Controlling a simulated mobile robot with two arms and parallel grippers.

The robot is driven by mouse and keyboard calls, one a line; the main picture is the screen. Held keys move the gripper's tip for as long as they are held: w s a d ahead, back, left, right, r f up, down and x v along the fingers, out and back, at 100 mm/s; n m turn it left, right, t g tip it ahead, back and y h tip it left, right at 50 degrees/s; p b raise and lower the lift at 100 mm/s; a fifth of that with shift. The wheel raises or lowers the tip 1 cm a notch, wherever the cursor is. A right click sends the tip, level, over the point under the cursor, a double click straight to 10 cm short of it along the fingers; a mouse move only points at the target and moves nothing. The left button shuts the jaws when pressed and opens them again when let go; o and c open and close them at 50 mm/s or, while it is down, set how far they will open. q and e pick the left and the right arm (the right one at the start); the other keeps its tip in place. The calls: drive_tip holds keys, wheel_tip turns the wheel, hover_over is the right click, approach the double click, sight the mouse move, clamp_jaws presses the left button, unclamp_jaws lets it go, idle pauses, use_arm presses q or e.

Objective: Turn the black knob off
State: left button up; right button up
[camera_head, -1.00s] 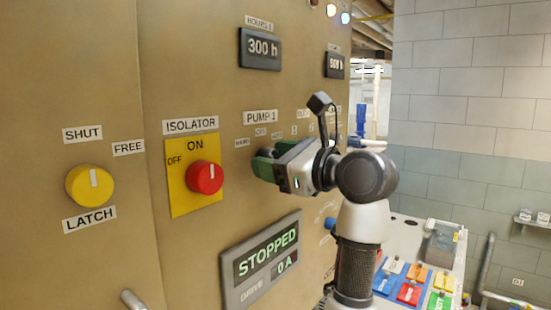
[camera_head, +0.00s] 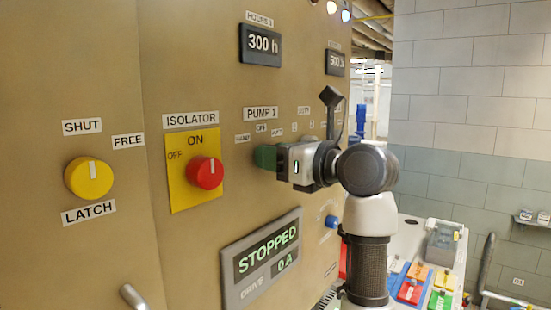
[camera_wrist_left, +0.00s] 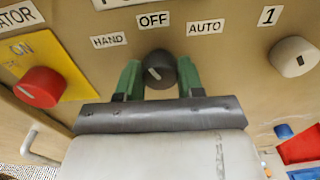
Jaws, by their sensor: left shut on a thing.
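The black knob (camera_wrist_left: 160,65) sits on the tan panel under the labels HAND, OFF and AUTO in the left wrist view. A short white mark shows on its face, left of centre; its exact setting is hard to read. My left gripper (camera_wrist_left: 158,78) has its green fingers on both sides of the knob, shut on it. In the head view my left gripper (camera_head: 265,157) is against the panel below the PUMP 1 label and hides the knob. My right gripper is not in view.
Left of the gripper is the red ISOLATOR knob (camera_head: 205,172) on a yellow plate. A yellow knob (camera_head: 89,178) is farther left. Below is the STOPPED display (camera_head: 262,258). A pale knob (camera_wrist_left: 294,57) is on the right in the wrist view.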

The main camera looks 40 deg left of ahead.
use_arm(q)
drive_tip(key=m, duration=0.4)
drive_tip(key=shift+r+m, duration=0.15)
drive_tip(key=shift+m, duration=0.15)
idle(0.5)
drive_tip(key=o, duration=0.9)
drive_tip(key=shift+w, duration=0.1)
drive_tip(key=shift+d, duration=0.2)
